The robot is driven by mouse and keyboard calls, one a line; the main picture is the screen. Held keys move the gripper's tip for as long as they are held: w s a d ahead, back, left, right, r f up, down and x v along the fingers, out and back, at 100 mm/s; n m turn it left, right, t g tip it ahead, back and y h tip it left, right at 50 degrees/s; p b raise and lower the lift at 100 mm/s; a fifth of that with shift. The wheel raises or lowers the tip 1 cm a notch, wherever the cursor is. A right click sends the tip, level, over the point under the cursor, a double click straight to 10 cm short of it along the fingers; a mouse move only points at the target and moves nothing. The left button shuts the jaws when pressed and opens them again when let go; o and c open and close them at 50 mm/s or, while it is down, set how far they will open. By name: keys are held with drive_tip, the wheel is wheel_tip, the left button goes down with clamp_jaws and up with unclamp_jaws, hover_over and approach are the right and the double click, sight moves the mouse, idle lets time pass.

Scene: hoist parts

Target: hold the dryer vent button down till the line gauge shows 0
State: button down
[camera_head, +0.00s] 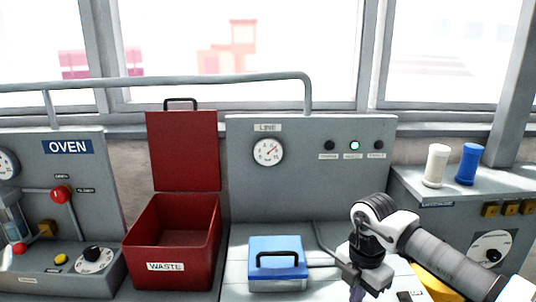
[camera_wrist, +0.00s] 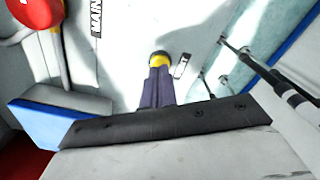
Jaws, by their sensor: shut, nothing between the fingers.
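The line gauge (camera_head: 268,151) is a round white dial on the grey back panel in the head view. Its needle points to the upper right; the figures are too small to read surely. In the wrist view a round yellow button (camera_wrist: 159,57) with a dark rim sits on the pale panel, likely the dryer vent button. My gripper (camera_wrist: 158,72) is shut and empty, its fingertips right at this button and covering its near part. I cannot tell whether they touch or press it. In the head view my gripper (camera_head: 358,294) is at the bottom edge, and the button is hidden.
A blue box (camera_head: 278,258) with a black handle stands left of my gripper. An open red waste bin (camera_head: 165,266) is further left. A green lamp (camera_head: 354,146) is lit between two dark ones. In the wrist view a red knob (camera_wrist: 35,12) is upper left.

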drive_tip(key=shift+f+b, duration=0.75)
drive_tip(key=shift+f, duration=0.15)
drive_tip(key=shift+r, duration=0.1)
idle(2.1)
drive_tip(key=shift+r+p, duration=1.45)
drive_tip(key=shift+r, duration=2.05)
drive_tip(key=s+r+b, duration=0.1)
drive_tip(key=s+r, duration=0.2)
drive_tip(key=s, duration=0.7)
drive_tip(key=shift+d, duration=0.2)
